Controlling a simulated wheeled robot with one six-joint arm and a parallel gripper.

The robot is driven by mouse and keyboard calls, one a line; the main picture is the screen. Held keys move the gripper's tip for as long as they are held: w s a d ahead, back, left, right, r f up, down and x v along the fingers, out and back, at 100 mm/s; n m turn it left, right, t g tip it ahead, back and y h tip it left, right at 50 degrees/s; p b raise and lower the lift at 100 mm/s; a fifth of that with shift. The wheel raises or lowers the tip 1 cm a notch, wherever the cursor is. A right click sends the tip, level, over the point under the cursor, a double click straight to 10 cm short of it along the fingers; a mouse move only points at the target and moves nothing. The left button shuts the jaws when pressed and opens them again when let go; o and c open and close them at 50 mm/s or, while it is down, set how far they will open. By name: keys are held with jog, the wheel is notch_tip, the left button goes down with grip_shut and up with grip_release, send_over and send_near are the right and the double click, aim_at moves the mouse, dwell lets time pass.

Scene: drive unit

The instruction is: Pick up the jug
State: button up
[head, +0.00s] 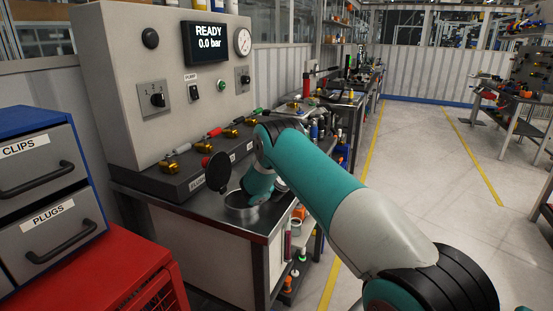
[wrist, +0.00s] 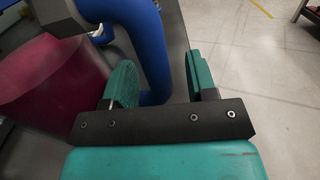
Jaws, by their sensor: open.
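In the wrist view, my gripper (wrist: 161,70) is open, with one teal finger on each side of a thick blue curved handle. The handle appears to belong to the jug (wrist: 55,88), whose wide deep-pink body fills the left of that view. The handle passes between the fingers; I see a gap to the right finger and cannot tell whether the left finger touches it. In the head view, my teal arm reaches down to the bench, and I cannot make out the jug or my fingers.
A grey test console (head: 170,85) stands on the dark bench (head: 205,213), with a row of brass valves along its front. A round black disc (head: 218,168) and a metal dish (head: 241,209) are close to my wrist. A red cabinet (head: 95,265) is at left. The floor (head: 430,150) is clear on the right.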

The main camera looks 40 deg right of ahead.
jog(key=shift+d, duration=0.1)
jog(key=shift+c, duration=0.2)
grip_shut()
jog(key=shift+r, duration=0.1)
notch_tip(320, 180, up, 23)
jog(key=p, duration=0.3)
dwell(0.8)
